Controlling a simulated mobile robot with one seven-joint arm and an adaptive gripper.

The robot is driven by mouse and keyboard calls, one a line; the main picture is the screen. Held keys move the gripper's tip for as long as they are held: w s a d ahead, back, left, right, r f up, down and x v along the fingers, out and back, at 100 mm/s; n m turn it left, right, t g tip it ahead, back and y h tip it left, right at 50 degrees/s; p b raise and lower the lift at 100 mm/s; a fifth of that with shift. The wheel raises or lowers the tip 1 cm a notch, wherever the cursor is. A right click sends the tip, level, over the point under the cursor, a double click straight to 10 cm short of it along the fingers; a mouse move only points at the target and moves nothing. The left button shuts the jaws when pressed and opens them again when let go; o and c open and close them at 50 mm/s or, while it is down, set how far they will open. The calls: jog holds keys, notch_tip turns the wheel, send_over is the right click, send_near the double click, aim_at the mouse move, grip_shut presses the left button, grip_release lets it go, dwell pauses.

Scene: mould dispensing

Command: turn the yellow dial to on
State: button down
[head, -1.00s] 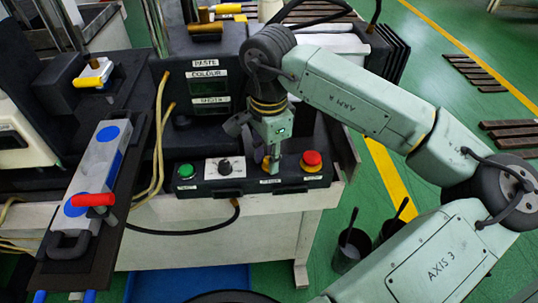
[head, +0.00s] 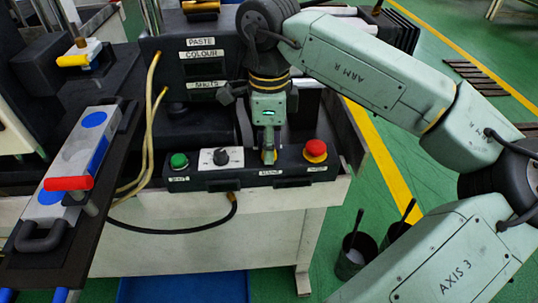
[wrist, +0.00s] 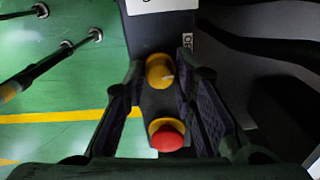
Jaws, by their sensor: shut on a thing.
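The yellow dial (wrist: 160,70) sits on the black control box (head: 205,185), between the grey dial and the red button. In the wrist view it is round with a small pale mark on its lower right side. My gripper (head: 267,158) points down over it in the head view and hides most of it. In the wrist view my gripper's fingers (wrist: 161,62) stand on either side of the dial, shut on it. A white label beside the dial is partly hidden, so its setting cannot be read.
A red button (head: 316,149) on a yellow base is right of the dial. A grey dial on a white plate (head: 221,157) and a green button (head: 179,160) are left of it. The machine (head: 205,75) stands close behind. Dark pots (head: 352,252) stand on the floor.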

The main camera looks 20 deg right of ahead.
jog(key=m+b, duration=0.3)
jog(key=m, duration=0.1)
jog(key=shift+f+m, duration=0.15)
jog(key=shift+m, duration=0.15)
jog(key=shift+m+b, duration=1)
jog(key=shift+m, duration=0.8)
jog(key=c, duration=1.3)
grip_release()
jog(key=shift+r, duration=0.2)
